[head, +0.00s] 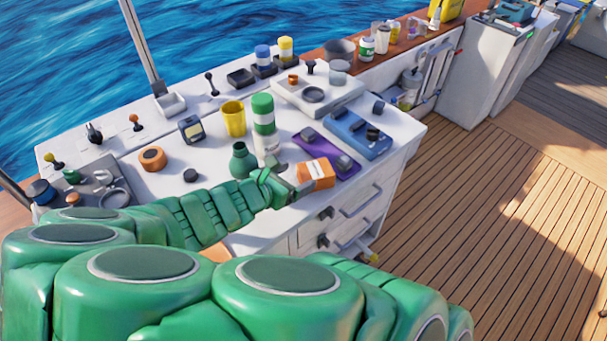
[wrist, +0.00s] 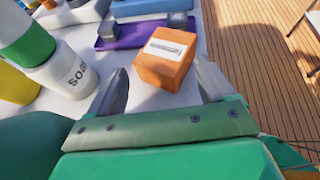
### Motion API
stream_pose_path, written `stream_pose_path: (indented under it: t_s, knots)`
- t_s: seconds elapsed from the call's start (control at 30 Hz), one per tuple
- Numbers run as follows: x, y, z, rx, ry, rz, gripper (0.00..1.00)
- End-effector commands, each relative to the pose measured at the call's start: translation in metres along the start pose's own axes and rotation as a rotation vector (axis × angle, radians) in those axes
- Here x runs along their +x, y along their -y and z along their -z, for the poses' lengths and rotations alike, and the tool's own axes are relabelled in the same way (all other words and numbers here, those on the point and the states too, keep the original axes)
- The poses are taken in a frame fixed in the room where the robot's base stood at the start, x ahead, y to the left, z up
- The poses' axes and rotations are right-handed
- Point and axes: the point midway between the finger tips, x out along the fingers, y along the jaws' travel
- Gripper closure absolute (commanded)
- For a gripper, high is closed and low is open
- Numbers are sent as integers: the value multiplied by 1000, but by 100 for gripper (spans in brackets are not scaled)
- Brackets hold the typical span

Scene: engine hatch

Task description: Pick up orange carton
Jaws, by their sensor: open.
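The orange carton (head: 316,175) is a small box with a white label, on the white counter near its front right edge. In the wrist view the carton (wrist: 163,68) lies just ahead of my gripper (wrist: 163,85), between the lines of its two fingers. The fingers are apart, with bare counter between them and the carton's near side. In the head view my gripper (head: 290,182) is at the carton's left side. Whether a finger touches the carton I cannot tell.
A purple tray (head: 343,163) lies right behind the carton. A green bottle (head: 243,161) and a white-and-green container (wrist: 66,72) marked "SOA" stand to the left. A blue tray (head: 385,143) is farther right. The counter's edge drops to the wooden deck (head: 480,220).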

Motion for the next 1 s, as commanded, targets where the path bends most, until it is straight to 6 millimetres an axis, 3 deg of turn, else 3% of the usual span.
stream_pose_path:
  t_s: [0.5, 0.87, 1.0]
  knots:
    - [44, -6, -3, -1, 3, 2, 17]
    - [49, -7, -3, 0, 0, 0, 17]
    - [48, -7, -3, 1, 1, 0, 35]
